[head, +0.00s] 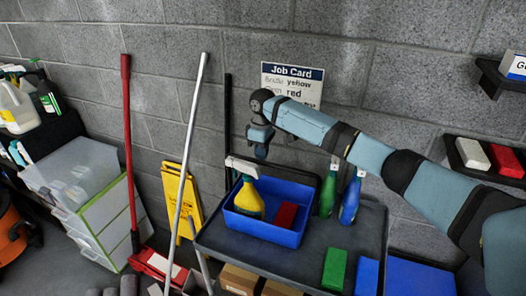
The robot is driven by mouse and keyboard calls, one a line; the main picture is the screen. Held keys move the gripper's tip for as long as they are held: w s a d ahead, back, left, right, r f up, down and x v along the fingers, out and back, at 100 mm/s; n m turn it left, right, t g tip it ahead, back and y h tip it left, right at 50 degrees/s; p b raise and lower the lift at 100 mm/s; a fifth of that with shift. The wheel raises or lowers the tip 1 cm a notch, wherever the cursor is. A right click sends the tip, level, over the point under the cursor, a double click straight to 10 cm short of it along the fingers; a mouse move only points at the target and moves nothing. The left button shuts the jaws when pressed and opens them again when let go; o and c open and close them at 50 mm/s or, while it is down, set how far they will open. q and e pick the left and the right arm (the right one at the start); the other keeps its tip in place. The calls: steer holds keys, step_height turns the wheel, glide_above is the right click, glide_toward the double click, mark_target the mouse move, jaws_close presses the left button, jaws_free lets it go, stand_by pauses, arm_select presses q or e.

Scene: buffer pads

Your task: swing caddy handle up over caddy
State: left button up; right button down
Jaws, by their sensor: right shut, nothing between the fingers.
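The blue caddy (268,232) stands on the top of the dark grey cart. It holds a yellow spray bottle (249,200) with a white head and a red pad (286,214). I cannot clearly make out the caddy's handle; a dark bar shows along the caddy's back edge, but I cannot tell whether it belongs to the caddy or the cart. My right gripper (261,149) is above the back of the caddy, apart from it, pointing down, shut and empty. My left gripper is not in view.
A green pad (335,268) and a blue pad (367,276) lie on the cart's right. A job card (291,82) is on the wall. Long-handled tools and a yellow sign (182,201) stand at left.

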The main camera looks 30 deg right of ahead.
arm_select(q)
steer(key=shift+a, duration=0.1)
arm_select(e)
steer(key=shift+a+f, duration=0.1)
steer(key=shift+f, duration=0.05)
arm_select(q)
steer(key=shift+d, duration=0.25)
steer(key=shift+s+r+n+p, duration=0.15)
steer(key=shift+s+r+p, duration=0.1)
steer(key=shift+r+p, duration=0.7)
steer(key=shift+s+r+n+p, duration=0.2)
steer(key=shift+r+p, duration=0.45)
steer(key=shift+p, duration=0.6)
arm_select(e)
step_height(320, 180, up, 10)
steer(key=d, duration=0.1)
steer(key=shift+w, duration=0.4)
